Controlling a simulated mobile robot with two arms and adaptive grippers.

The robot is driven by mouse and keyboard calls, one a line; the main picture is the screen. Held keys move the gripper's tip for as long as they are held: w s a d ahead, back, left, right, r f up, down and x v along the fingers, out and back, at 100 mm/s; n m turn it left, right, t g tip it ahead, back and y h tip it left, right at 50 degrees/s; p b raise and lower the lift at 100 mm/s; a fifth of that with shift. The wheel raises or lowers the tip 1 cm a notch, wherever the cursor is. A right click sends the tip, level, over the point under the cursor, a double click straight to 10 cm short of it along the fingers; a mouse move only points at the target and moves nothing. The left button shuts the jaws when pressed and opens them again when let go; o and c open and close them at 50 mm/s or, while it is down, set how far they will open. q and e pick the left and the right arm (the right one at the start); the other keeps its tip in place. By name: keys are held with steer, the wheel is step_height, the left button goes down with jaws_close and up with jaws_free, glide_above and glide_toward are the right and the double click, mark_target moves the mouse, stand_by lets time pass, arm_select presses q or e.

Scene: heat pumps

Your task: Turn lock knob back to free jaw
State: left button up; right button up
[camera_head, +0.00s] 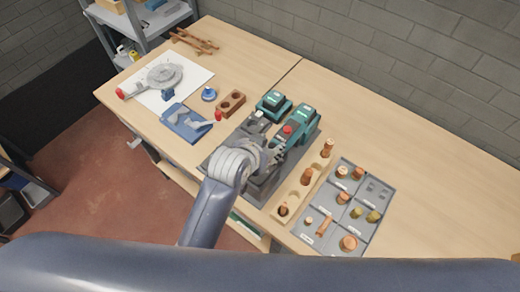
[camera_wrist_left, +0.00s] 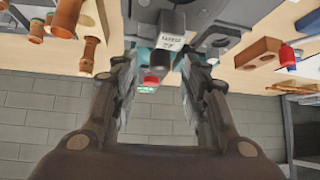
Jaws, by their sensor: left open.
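A grey and teal machine (camera_head: 302,122) stands on the workbench, with a red knob (camera_head: 288,129) on top. My left gripper (camera_head: 274,155) is over the machine's near side and partly hides it. In the left wrist view, which looks upside down, the gripper (camera_wrist_left: 158,65) is open, with one finger on each side of a small grey labelled block (camera_wrist_left: 172,42). The red knob (camera_wrist_left: 152,80) shows beyond it, between the fingers. I cannot tell whether the fingers touch anything. Which part is the lock knob or the jaw is not clear. My right gripper is not in view.
A wooden rack (camera_head: 293,195) with copper fittings and a grey sorting tray (camera_head: 372,222) stand right of the machine. A blue tool tray (camera_head: 181,129), a wooden block (camera_head: 231,103) and a white sheet (camera_head: 195,74) lie left. The bench's far right is clear.

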arm_select(q)
steer(key=v, duration=1)
